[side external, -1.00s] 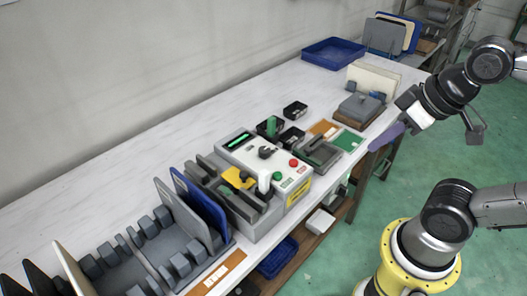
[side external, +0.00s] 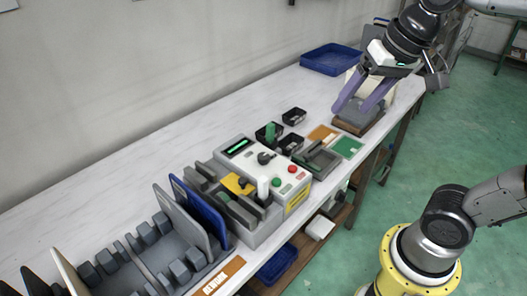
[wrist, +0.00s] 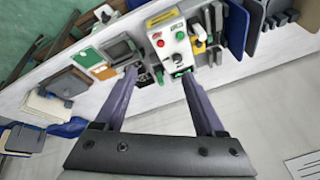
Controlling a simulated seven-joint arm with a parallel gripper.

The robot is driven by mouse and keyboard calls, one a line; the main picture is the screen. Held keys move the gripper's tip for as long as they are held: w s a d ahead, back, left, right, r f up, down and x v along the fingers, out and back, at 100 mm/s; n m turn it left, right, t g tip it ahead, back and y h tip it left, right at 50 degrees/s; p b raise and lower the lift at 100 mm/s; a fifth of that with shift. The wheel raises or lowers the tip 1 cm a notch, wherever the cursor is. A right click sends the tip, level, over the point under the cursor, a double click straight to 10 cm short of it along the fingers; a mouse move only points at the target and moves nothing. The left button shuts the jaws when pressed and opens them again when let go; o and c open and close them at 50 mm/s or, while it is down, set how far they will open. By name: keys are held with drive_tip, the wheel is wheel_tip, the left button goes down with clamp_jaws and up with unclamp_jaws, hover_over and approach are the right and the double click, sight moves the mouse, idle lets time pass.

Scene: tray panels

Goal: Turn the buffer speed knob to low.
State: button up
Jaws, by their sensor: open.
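The buffer machine (side external: 299,181) is a white and grey box on the bench. Its dark knob (side external: 265,158) sits on the top panel, between a small green-lit display (side external: 239,146) and the red button (side external: 292,169) and green button (side external: 277,182). In the wrist view the knob (wrist: 177,57) shows between the fingers; its pointer setting is too small to read. My gripper (side external: 351,110) is open and empty, with two long purple fingers, above the bench and up and to the right of the machine. Its fingertips also show in the wrist view (wrist: 158,74).
Small black bins (side external: 293,117), a grey fixture (side external: 317,158) and a green board (side external: 347,147) lie between gripper and machine. A grey block on a brown base (side external: 352,123) is near the fingers. A slotted rack with upright panels (side external: 202,214) stands left. A blue tray (side external: 331,59) is at the back.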

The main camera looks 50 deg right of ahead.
drive_tip(key=w+a+m+g, duration=0.1)
drive_tip(key=w+m+g, duration=0.15)
drive_tip(key=w, duration=0.95)
drive_tip(key=g, duration=0.2)
hover_over(264, 156)
wheel_tip(264, 156, down, 8)
drive_tip(key=shift+m, duration=0.35)
wheel_tip(264, 156, down, 14)
drive_tip(key=shift+w+f, duration=0.1)
drive_tip(key=shift+c, duration=0.4)
clamp_jaws()
